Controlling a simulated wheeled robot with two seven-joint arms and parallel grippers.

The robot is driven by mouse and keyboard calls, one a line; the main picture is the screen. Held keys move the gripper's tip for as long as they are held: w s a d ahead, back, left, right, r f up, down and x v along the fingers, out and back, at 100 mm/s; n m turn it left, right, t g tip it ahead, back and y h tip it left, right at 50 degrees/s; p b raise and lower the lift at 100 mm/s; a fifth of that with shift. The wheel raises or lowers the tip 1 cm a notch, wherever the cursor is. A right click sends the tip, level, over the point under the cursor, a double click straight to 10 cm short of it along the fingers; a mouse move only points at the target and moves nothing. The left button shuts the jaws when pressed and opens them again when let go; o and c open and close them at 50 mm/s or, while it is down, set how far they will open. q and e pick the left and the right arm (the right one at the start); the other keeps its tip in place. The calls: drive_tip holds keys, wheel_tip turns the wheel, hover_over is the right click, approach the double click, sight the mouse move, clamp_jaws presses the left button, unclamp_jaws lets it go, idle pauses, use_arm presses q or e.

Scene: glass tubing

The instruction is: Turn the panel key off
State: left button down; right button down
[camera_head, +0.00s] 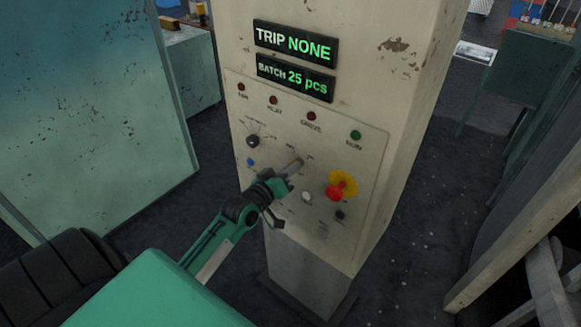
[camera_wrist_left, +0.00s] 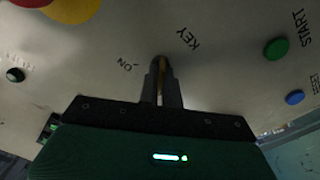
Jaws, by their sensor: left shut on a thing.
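The control panel (camera_head: 318,238) is on the front of a worn cream pillar, in the middle of the head view. My left gripper (camera_head: 293,167) reaches it from the lower left, with its fingertips at the panel face. My right gripper is not in view.
A red button with a yellow collar (camera_head: 341,187) sits just right of my left gripper. Displays above read TRIP NONE (camera_head: 295,42) and BATCH 25 pcs (camera_head: 294,78). A green cabinet (camera_head: 90,110) stands left.

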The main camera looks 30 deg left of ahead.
use_arm(q)
drive_tip(key=shift+n, duration=1.1)
drive_tip(key=c, duration=1.6)
unclamp_jaws()
drive_tip(key=shift+s+f, duration=0.1)
drive_tip(key=s+a+b, duration=0.1)
drive_tip(key=s+b, duration=0.5)
drive_tip(key=s, duration=0.7)
drive_tip(key=shift+s, duration=0.3)
